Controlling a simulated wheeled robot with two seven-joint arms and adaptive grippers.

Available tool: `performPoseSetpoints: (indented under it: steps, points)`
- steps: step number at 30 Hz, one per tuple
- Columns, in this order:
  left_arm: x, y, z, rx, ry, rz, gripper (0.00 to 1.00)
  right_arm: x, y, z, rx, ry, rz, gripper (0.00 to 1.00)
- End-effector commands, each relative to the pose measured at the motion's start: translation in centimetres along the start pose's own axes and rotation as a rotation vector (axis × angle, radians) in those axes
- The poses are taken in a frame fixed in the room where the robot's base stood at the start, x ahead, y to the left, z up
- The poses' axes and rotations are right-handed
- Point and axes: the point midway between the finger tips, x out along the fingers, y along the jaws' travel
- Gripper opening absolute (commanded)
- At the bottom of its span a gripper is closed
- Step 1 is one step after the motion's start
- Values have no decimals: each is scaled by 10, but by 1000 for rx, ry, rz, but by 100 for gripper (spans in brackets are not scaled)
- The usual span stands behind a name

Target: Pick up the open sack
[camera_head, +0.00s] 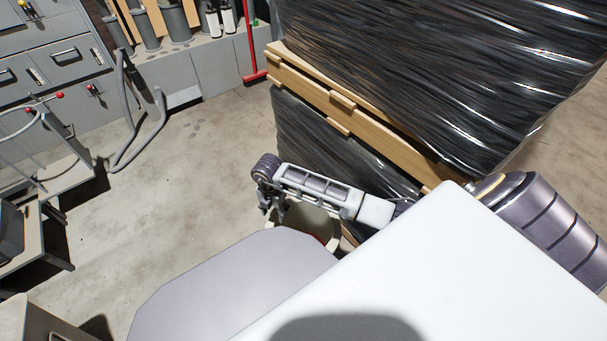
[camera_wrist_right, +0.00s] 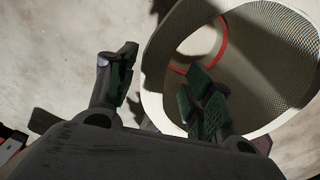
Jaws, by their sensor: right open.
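The open sack (camera_wrist_right: 272,62) is a pale woven bag with a wide round mouth and a red ring showing inside it. It fills the right half of the right wrist view. In the head view, the sack (camera_head: 312,221) is small, below my right forearm and partly hidden by my body. My right gripper (camera_head: 271,210) is open and empty at its left side. In the right wrist view, one finger overlaps the sack's mouth and the other is left of it, with the rim between them. I cannot tell how deep the fingers reach. My left gripper is not in view.
A black-wrapped pallet stack (camera_head: 420,75) with wooden boards stands right behind the right arm. Grey drawer cabinets (camera_head: 60,62) and a bent grey tube frame (camera_head: 150,130) are at the left. A red stand (camera_head: 255,76) is at the back. Concrete floor (camera_head: 200,175) between is clear.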

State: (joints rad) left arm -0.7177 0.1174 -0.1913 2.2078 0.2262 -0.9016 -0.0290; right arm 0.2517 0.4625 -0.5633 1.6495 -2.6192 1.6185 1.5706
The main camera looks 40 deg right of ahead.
Motion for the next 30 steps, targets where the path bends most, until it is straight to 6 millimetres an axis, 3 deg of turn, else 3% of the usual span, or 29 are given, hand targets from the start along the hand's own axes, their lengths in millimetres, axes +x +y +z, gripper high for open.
performPoseSetpoints:
  steps: [7, 23, 30]
  points:
    - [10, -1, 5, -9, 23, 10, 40, 18, -1, 0, -1, 0, -1, 52]
    - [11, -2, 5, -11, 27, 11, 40, 19, 0, 0, -1, 0, -1, 52]
    - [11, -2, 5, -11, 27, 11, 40, 19, 0, 0, -1, 0, -1, 23]
